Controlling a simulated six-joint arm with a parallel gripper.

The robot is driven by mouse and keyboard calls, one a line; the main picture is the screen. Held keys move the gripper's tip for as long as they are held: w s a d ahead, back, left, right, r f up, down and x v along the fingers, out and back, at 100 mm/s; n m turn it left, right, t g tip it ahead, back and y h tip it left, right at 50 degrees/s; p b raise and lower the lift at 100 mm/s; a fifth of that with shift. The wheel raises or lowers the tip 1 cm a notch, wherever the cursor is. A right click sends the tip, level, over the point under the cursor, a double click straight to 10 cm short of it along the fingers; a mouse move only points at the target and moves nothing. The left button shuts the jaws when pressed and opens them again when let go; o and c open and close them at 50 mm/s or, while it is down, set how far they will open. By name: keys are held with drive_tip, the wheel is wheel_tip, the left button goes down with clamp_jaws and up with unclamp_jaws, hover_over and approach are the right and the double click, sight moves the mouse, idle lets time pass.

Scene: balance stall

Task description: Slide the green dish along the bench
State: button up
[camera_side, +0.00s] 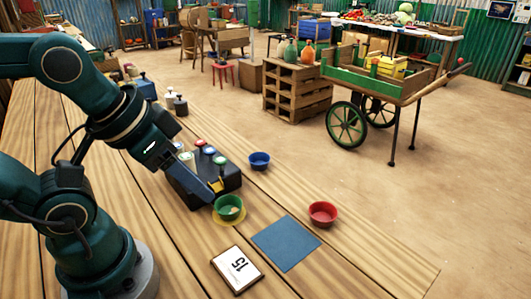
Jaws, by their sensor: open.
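The green dish (229,207) stands upright on a round yellow mat (230,221) on the wooden bench, with something small and pale inside it. My gripper (215,191) reaches down from the upper left, its jaws open. Its tips are just to the upper left of the dish's rim; I cannot tell whether they touch it. Part of the gripper overlaps a black box behind it, so its fingers are hard to separate.
The black box (228,176) with coloured round tops stands behind the dish. Dark weights (181,105) stand farther back. The bench's right edge is beyond the dishes.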

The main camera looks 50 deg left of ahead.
drive_tip(key=shift+c, duration=0.3)
drive_tip(key=shift+c, duration=0.6)
drive_tip(key=n+g+y, duration=0.3)
drive_tip(key=n+g, duration=0.2)
drive_tip(key=g, duration=0.1)
hover_over(239, 208)
drive_tip(key=w+d, duration=0.1)
wheel_tip(239, 208, down, 8)
drive_tip(key=shift+s+d+f+g, duration=0.1)
drive_tip(key=shift+d+f+g, duration=0.1)
drive_tip(key=shift+f, duration=0.2)
drive_tip(key=shift+d+f+g, duration=0.1)
drive_tip(key=shift+f+g, duration=0.1)
drive_tip(key=shift+f, duration=0.2)
drive_tip(key=shift+f, duration=0.1)
drive_tip(key=shift+x, duration=2.5)
